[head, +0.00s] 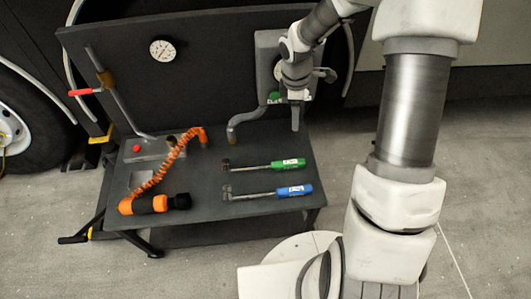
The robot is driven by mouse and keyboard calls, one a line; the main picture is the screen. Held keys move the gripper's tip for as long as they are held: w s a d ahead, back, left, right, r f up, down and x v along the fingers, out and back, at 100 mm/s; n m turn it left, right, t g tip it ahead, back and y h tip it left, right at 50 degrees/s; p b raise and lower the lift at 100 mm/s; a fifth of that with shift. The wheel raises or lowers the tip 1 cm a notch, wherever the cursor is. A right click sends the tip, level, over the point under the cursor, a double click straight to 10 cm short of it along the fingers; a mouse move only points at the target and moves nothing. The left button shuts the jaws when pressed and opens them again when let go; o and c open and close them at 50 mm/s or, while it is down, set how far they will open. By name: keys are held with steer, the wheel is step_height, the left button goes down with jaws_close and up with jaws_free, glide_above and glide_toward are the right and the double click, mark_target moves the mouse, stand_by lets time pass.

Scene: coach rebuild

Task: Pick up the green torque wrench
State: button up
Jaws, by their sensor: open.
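The green torque wrench (264,166) lies flat on the dark bench top, its green handle to the right and its metal head to the left. A blue-handled wrench (268,192) lies roughly parallel to it, nearer the front edge. My gripper (296,124) hangs above the back right of the bench, up and to the right of the green handle and apart from it. The gripper is open and holds nothing that I can see. Its fingers are small in this view and seen edge-on.
An orange-and-black tool (156,204) with a coiled orange hose (170,165) lies at the left of the bench (215,208). A lever with a red grip (82,92) stands at back left. A bent grey pipe (243,120) rises near my gripper. A gauge (163,50) is on the back panel.

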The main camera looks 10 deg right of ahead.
step_height(320, 180, down, 10)
steer(key=w+a+n+y+b, duration=0.1)
steer(key=n+b, duration=0.1)
steer(key=b, duration=0.3)
glide_above(282, 162)
steer(key=shift+g, duration=0.3)
steer(key=f, duration=1.2)
steer(key=shift+d, duration=0.4)
steer(key=f, duration=0.1)
steer(key=f+b, duration=0.1)
steer(key=f, duration=0.1)
steer(key=f+b, duration=0.1)
steer(key=f, duration=0.1)
steer(key=shift+s+a+f, duration=0.1)
steer(key=shift+a+f, duration=0.05)
steer(key=shift+a, duration=0.25)
jaws_close()
